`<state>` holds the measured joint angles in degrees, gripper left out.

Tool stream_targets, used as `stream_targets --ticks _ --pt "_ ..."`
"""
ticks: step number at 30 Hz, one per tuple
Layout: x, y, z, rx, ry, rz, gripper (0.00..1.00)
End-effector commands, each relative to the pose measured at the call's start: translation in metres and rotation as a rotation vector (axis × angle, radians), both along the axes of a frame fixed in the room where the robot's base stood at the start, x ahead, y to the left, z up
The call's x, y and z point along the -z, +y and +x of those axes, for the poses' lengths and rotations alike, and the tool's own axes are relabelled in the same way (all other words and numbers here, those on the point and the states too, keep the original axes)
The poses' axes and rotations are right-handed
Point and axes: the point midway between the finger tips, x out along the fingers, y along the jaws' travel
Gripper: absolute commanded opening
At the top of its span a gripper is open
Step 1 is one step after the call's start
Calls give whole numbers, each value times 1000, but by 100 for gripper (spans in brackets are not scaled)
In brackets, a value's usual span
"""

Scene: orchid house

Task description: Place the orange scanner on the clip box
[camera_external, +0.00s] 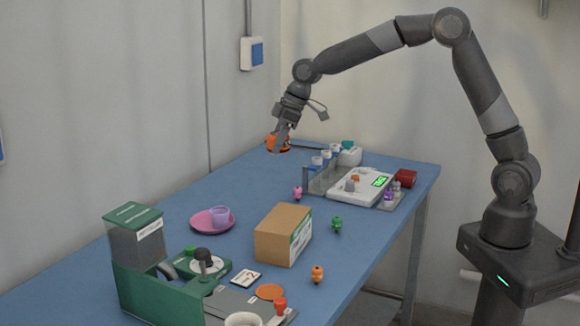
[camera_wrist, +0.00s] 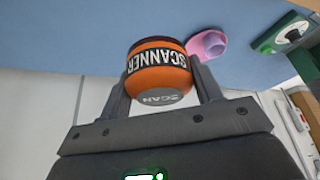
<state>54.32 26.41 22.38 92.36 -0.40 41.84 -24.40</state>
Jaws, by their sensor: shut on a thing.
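The orange scanner (camera_external: 271,141) is round, with a dark band and white SCANNER lettering. In the wrist view the scanner (camera_wrist: 160,78) sits between both fingers of my gripper (camera_wrist: 160,70), which is shut on it. In the external view my gripper (camera_external: 282,134) points down at the table's far end; I cannot tell whether the scanner touches the table. A cardboard box (camera_external: 275,238) with a green and white label stands mid-table, well in front of the gripper, and looks like the clip box. Its label is too small to read. Its top is flat and bare.
A pink plate (camera_external: 200,226) with a lilac cup (camera_external: 221,216) is left of the box. A rack (camera_external: 318,180) and white scale (camera_external: 357,187) are behind it, to the right. Green equipment (camera_external: 135,240) fills the near left.

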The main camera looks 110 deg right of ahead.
Motion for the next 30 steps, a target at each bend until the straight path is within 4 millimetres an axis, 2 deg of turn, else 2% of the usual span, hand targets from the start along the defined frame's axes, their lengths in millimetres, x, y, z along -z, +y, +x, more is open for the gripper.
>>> stream_targets --ticks 1,3,6,9,12,17,30 --pt "-9 25 -2 -53 -1 -4 33" --pt "-16 57 -6 -124 -1 -7 33" --pt "-24 95 -13 -213 2 -15 33" --pt "-27 124 -20 -280 6 -20 33" --pt "-29 143 -25 -325 8 -24 33" --pt "-25 161 -23 -357 11 -27 33" --pt "30 229 39 -360 11 -26 33"
